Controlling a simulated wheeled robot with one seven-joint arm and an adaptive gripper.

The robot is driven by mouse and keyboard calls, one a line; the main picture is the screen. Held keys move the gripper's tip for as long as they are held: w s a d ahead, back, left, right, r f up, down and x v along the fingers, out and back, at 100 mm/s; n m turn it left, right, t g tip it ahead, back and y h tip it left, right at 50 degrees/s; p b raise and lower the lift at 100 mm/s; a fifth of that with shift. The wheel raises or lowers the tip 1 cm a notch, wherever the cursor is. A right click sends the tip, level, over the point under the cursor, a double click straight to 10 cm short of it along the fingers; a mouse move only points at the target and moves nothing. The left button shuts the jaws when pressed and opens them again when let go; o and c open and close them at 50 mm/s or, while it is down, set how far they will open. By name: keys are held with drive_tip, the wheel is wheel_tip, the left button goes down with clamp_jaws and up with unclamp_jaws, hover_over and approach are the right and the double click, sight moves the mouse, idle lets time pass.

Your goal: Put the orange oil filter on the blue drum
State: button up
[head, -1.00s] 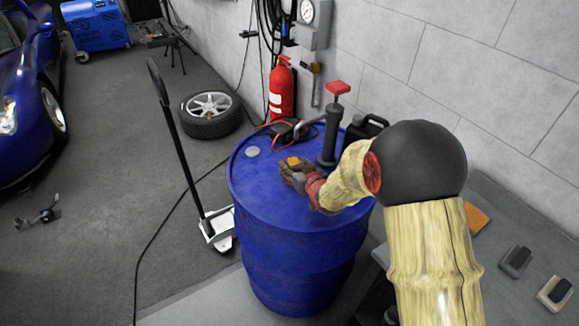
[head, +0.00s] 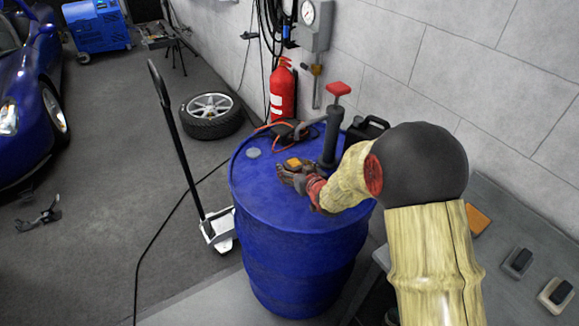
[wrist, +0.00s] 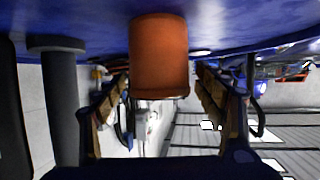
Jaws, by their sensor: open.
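The blue drum (head: 300,225) stands upright in the middle of the head view. The orange oil filter (head: 293,162) is on its top, mostly hidden behind my gripper (head: 288,172). The wrist view looks upside down; there the filter (wrist: 159,58) appears upright against the blue drum top (wrist: 95,18). My gripper's fingers are spread, one on each side of the filter, with visible gaps between them and it. My gripper is open and low over the drum top.
A hand pump (head: 331,130) with a red handle stands on the drum behind my gripper. A grey cap (head: 253,153) and an orange-black cabled tool (head: 285,130) also lie there. A black-handled trolley (head: 180,150) stands left, a grey bench (head: 500,215) right.

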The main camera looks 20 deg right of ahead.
drive_tip(key=s+d+r+m+g+h+p, duration=0.1)
drive_tip(key=s+r+g, duration=0.1)
drive_tip(key=s+r, duration=0.7)
drive_tip(key=s+d+r+g+h+p, duration=0.1)
drive_tip(key=s+r+p, duration=0.1)
drive_tip(key=s+r, duration=0.65)
drive_tip(key=s+a+r+g, duration=0.1)
drive_tip(key=s+r+g, duration=0.1)
drive_tip(key=s, duration=1)
drive_tip(key=s+a+r+g, duration=0.1)
drive_tip(key=s+g, duration=0.1)
drive_tip(key=s, duration=1)
drive_tip(key=shift+a+r+g, duration=0.25)
drive_tip(key=shift+r+g, duration=0.1)
drive_tip(key=shift+g, duration=0.05)
drive_tip(key=shift+c, duration=0.8)
